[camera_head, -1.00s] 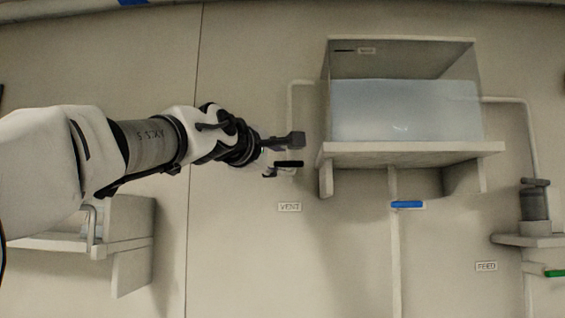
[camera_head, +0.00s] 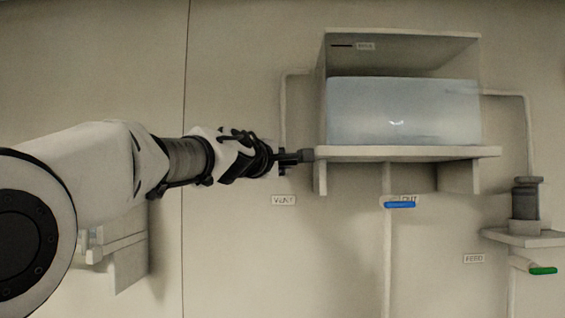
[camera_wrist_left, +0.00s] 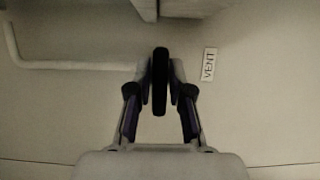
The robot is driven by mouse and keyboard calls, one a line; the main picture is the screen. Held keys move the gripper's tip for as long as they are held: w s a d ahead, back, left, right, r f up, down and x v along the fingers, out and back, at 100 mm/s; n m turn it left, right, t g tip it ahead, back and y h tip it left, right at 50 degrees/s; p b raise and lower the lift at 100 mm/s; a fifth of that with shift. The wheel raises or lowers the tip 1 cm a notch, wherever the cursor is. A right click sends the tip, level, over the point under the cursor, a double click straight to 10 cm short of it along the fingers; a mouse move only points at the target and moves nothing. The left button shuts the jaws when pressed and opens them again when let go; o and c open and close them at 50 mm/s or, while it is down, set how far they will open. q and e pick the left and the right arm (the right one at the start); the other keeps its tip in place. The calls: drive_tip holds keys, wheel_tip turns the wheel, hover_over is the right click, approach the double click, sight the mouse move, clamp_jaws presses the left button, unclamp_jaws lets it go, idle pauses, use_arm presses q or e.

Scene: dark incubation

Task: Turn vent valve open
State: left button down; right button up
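The vent valve's black handle (camera_wrist_left: 160,80) shows in the left wrist view, pointing along the middle of the picture between my fingers. My left gripper (camera_wrist_left: 161,88) has its two fingers drawn close in on both sides of the handle and appears shut on it. In the head view my left gripper (camera_head: 291,157) reaches from the left to the valve, just left of the tank shelf, and mostly hides the handle. The VENT label (camera_head: 284,200) is on the wall below; it also shows in the wrist view (camera_wrist_left: 209,64). My right gripper is not in view.
A tank (camera_head: 402,112) of pale liquid sits on a wall shelf (camera_head: 410,153) right of the gripper. The vent pipe (camera_head: 283,105) runs up beside it. A blue handle (camera_head: 400,205) is under the shelf; a green handle (camera_head: 543,270) is at the lower right, near the FEED label (camera_head: 474,259).

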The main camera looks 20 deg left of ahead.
use_arm(q)
drive_tip(key=shift+f+n+b, duration=0.3)
drive_tip(key=shift+n+b, duration=0.4)
drive_tip(key=shift+b, duration=0.55)
drive_tip(key=n+t+b, duration=0.1)
drive_tip(key=n+b, duration=0.2)
drive_tip(key=shift+t+b, duration=0.3)
drive_tip(key=shift+t, duration=0.1)
drive_tip(key=n+y+b, duration=0.1)
drive_tip(key=n+b, duration=0.1)
drive_tip(key=n, duration=0.1)
drive_tip(key=shift+n+t, duration=0.3)
drive_tip(key=shift+t, duration=0.1)
drive_tip(key=n+y+b, duration=0.1)
drive_tip(key=n+b, duration=0.1)
drive_tip(key=n, duration=0.1)
drive_tip(key=shift+t, duration=0.4)
drive_tip(key=n+y+b, duration=0.1)
drive_tip(key=n+y, duration=0.1)
drive_tip(key=n, duration=0.2)
drive_tip(key=shift+n, duration=0.4)
drive_tip(key=shift+w+r+n+y+b, duration=0.1)
drive_tip(key=shift+n+y+b, duration=0.2)
drive_tip(key=shift+n+y, duration=1.05)
drive_tip(key=shift+n+y+b, duration=0.25)
drive_tip(key=shift+n+y, duration=0.4)
drive_tip(key=shift+n, duration=1.3)
